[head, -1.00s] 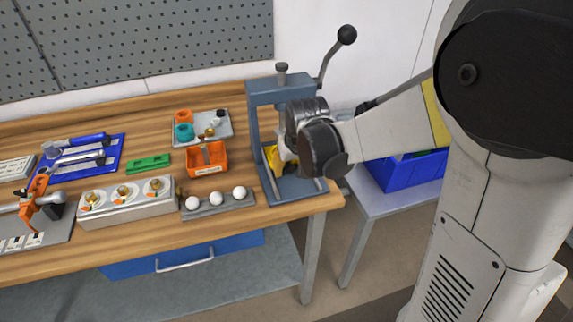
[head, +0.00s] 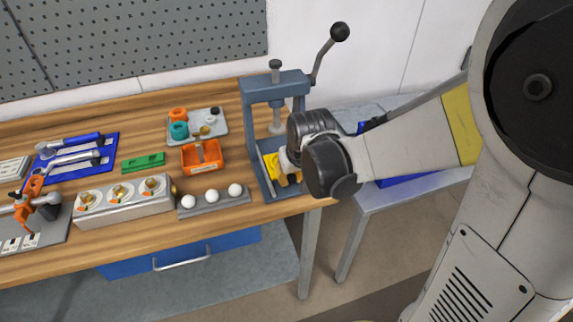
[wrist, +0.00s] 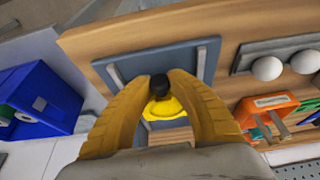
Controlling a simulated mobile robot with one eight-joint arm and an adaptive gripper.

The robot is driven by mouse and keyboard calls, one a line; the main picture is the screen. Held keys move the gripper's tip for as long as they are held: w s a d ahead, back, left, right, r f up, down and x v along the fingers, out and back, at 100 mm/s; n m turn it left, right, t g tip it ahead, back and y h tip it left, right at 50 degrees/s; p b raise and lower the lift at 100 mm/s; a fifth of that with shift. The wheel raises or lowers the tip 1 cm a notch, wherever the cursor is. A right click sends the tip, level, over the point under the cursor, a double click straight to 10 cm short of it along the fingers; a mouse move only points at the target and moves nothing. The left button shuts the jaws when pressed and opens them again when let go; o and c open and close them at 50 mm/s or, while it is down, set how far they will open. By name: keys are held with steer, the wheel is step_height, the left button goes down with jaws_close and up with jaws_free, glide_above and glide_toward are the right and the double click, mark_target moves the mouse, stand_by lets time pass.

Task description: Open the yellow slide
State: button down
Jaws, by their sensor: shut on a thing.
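The yellow slide (head: 271,164) sits low on the base of the blue-grey press (head: 247,130), partly hidden behind my gripper. In the wrist view, the yellow slide (wrist: 153,112) shows between my fingers with a black knob (wrist: 159,84) at its near end. My gripper (wrist: 160,80) is shut on the black knob, one yellow finger on each side. In the head view, my gripper (head: 290,168) reaches in low from the right at the press's front side, and its fingertips are mostly hidden.
The press has a lever with a black ball (head: 340,32) above my wrist. To its left are an orange tray (head: 202,158) and a grey strip with white balls (head: 213,200). A blue bin (wrist: 38,97) stands on a lower side table (head: 400,195) at right.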

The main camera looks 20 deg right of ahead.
mark_target(295, 192)
steer(key=s, duration=0.4)
steer(key=c, duration=1.2)
jaws_free()
steer(key=shift+r, duration=0.15)
steer(key=v, duration=1.1)
steer(key=shift+s+r, duration=0.3)
